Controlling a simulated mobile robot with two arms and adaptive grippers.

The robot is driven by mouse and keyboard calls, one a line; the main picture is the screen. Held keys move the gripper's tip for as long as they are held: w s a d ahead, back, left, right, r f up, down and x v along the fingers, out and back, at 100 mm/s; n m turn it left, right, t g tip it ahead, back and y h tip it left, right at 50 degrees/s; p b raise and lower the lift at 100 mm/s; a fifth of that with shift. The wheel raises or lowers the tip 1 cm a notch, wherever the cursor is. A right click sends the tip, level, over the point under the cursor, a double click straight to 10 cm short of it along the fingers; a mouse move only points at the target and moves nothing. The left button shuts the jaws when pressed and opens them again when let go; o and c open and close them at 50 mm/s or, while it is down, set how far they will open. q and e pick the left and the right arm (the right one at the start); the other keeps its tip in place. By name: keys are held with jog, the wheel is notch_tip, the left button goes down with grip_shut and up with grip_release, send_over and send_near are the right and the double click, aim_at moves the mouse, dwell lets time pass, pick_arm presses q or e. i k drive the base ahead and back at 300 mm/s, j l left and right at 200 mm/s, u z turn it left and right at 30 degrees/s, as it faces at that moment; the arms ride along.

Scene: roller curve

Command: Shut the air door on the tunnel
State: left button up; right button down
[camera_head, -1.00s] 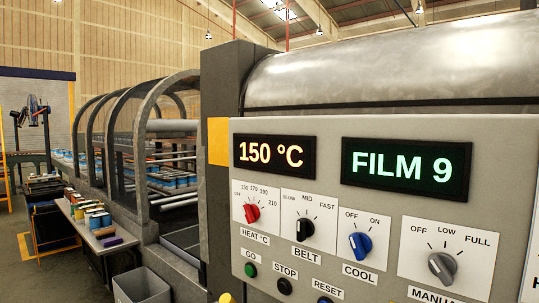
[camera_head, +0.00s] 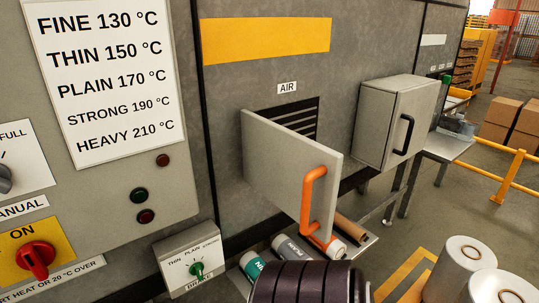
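The air door (camera_head: 285,178) is a flat grey panel on the tunnel's side, below a small AIR label (camera_head: 287,88). It stands open, swung out from the wall toward me. An orange bar handle (camera_head: 309,200) is on its outer face near the free right edge. Behind it, part of a dark slotted vent (camera_head: 300,118) shows; the door hides the rest. Neither of my grippers is in view, so nothing of mine is seen touching the door.
A grey box with a black handle (camera_head: 403,135) juts out right of the door. Rolls (camera_head: 290,250) lie below the door, and a dark ribbed form (camera_head: 308,284) fills the bottom centre. White rolls (camera_head: 462,264) stand at lower right by a yellow rail (camera_head: 512,175). A control panel is at left.

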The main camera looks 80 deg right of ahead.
aim_at(300, 175)
jog(key=k+l+z, duration=0.1)
jog(key=z, duration=2.2)
